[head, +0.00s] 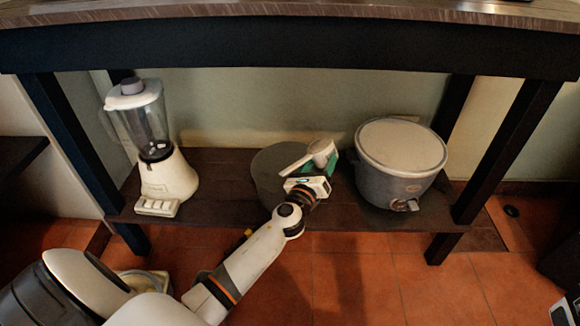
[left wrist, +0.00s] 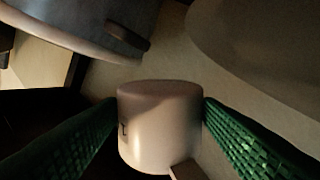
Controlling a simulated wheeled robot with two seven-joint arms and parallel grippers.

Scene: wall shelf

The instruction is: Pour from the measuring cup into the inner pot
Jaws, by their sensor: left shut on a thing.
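A small white measuring cup (head: 322,148) is held above the shelf, left of the grey cooker. It also shows in the left wrist view (left wrist: 160,125), between the two green fingers. My left gripper (head: 325,164) is shut on it. The grey cooker (head: 393,182) stands on the right part of the shelf, with a pale round top (head: 401,146). I cannot tell whether that top is the inner pot or a lid. The cup is beside the cooker, not over its top. The cup's contents are not visible.
A blender (head: 167,170) stands at the left of the shelf. The upper board (head: 290,48) overhangs the shelf, with dark posts at the sides. The shelf is bare between blender and dark round thing.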

